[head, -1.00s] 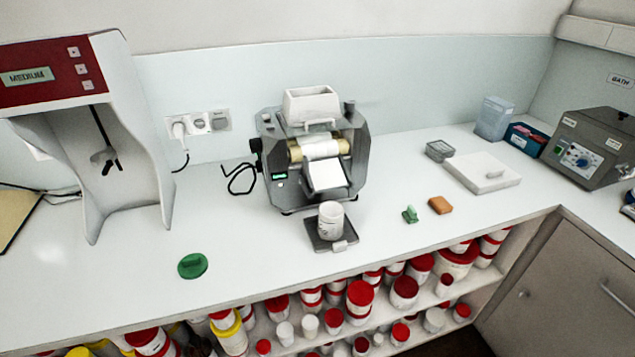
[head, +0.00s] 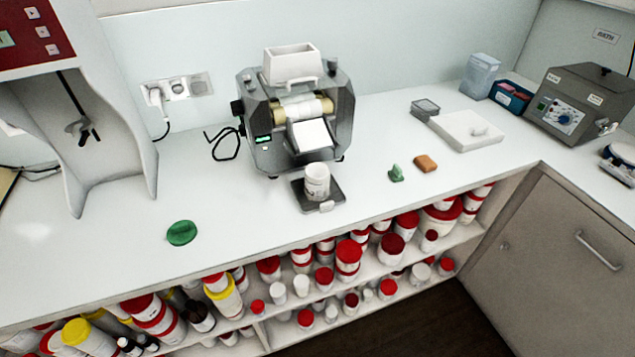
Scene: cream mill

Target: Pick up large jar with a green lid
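A round green lid (head: 181,233) lies flat on the white counter, left of the mill. An open white jar (head: 317,181) with no lid on it stands upright on a small dark plate (head: 333,190) in front of the mill. I see no jar with a green lid fitted; the jars on the shelf below show red, yellow or white lids. Neither of my grippers shows in the head view.
The grey mill (head: 295,122) stands at the back of the counter (head: 240,207). A green clip-like object (head: 395,173) and an orange block (head: 426,164) lie to its right. Several jars, some with red lids (head: 348,252), fill the shelf under the counter. A water bath (head: 580,111) stands far right.

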